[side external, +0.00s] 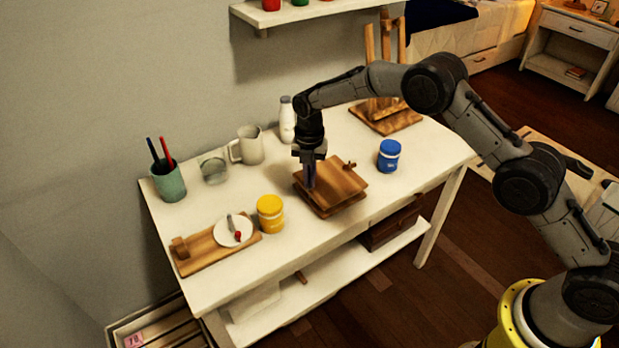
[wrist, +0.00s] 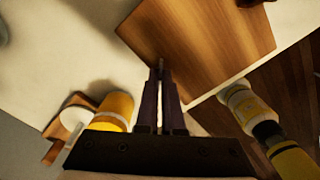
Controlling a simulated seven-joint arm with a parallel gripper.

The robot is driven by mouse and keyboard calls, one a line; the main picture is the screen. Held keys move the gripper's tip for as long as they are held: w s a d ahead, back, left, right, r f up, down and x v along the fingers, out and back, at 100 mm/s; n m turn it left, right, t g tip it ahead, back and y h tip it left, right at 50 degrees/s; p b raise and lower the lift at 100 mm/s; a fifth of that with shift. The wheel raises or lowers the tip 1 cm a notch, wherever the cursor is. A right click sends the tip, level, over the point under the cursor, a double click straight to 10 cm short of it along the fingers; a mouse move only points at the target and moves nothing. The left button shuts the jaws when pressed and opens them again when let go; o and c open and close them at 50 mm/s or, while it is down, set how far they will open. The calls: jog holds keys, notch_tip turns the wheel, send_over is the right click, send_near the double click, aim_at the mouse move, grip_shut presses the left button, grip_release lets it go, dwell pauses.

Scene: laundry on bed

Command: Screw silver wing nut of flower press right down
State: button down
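The flower press (side external: 340,184) is a stack of square wooden boards on the white table. Its top board also fills the upper middle of the wrist view (wrist: 205,40). My gripper (side external: 309,184) points down over the left corner of the press. In the wrist view, my gripper (wrist: 160,78) has its dark fingers close together at that corner, with a small thin grey piece at their tips. I cannot make out whether this is the silver wing nut or whether the fingers grip it. A brownish wing-shaped fastener (side external: 350,164) stands at the far corner of the press.
A yellow jar (side external: 270,214) stands left of the press and a blue jar (side external: 389,155) right of it. A white bottle (side external: 287,120), mug (side external: 247,146), glass (side external: 214,170) and green pen cup (side external: 168,182) stand behind. A wooden board with a white plate (side external: 225,234) lies front left.

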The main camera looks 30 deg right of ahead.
jog(key=m, duration=0.4)
jog(key=shift+m, duration=0.3)
jog(key=m, duration=0.3)
jog(key=shift+m, duration=0.4)
jog(key=m, duration=1.9)
jog(key=shift+m, duration=1.8)
